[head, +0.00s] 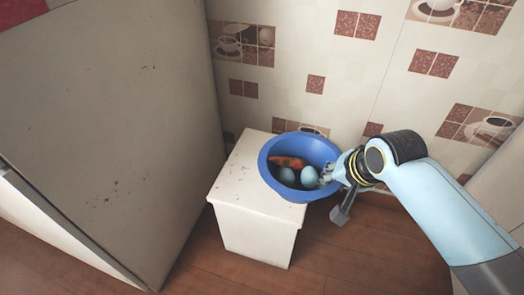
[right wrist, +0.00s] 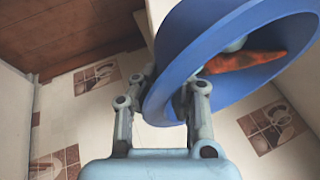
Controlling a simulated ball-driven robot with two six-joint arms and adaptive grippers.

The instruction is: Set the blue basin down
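The blue basin (head: 270,178) is at the right side of the white cabinet's top (head: 236,180), its rim reaching past the cabinet's right edge. Its underside is hidden, so I cannot tell whether it touches the top. My right gripper (head: 328,177) is at the basin's right rim. In the right wrist view the fingers of this gripper (right wrist: 166,88) are closed on the basin wall (right wrist: 190,62), one inside and one outside. The basin holds an orange-red item (head: 287,162) and blue-grey rounded items (head: 309,176). My left gripper is not in view.
A tall pale panel (head: 110,120) stands left of the cabinet. A tiled wall (head: 300,60) is close behind. The left part of the cabinet top is bare. Brown wooden floor (head: 350,260) lies in front and to the right.

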